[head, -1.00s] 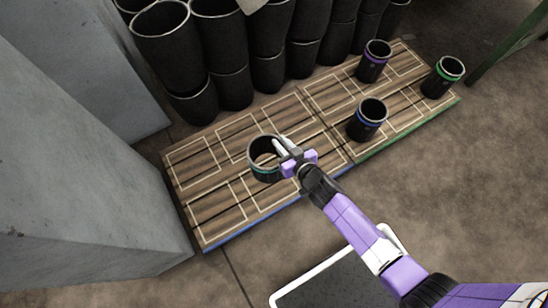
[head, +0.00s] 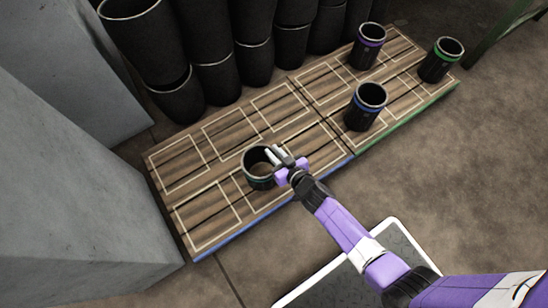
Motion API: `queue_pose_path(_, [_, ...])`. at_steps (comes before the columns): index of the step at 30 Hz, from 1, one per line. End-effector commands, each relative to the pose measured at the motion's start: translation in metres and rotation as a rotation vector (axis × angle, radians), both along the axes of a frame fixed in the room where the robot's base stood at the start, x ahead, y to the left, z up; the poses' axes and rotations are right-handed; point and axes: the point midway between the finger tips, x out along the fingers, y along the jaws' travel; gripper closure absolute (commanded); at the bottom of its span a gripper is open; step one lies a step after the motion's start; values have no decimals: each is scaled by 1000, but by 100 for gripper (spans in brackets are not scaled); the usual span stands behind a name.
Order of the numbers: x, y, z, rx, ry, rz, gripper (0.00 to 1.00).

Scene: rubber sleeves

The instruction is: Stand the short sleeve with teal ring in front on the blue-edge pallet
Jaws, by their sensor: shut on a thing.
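The short black sleeve with the teal ring (head: 259,182) is at the front half of the blue-edge pallet (head: 228,242), upright and close to the boards. I cannot tell whether its base touches them. My gripper (head: 275,157) is shut on the sleeve's right rim, with one finger inside the opening. The gripper hides part of the sleeve's right side. The blue-edge pallet is wooden, with white outlined rectangles and a blue front edge.
The adjoining green-edge pallet (head: 418,109) bears a blue-ringed sleeve (head: 364,112), a purple-ringed sleeve (head: 366,50) and a green-ringed sleeve (head: 440,63). Tall black sleeves (head: 207,70) line the back. A grey block (head: 80,190) stands close on the left.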

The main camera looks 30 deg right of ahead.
Motion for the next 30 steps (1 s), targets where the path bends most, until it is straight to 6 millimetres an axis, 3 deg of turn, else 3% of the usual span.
queue_pose_path(9, [1,-1,-38,0,-3,-1,100])
queue_pose_path(17, [1,1,-38,1,-2,2,100])
queue_pose_path(18, [-1,1,-40,0,2,1,81])
queue_pose_path(21, [0,1,-40,0,2,1,61])
queue_pose_path(30, [-1,0,-39,0,2,0,60])
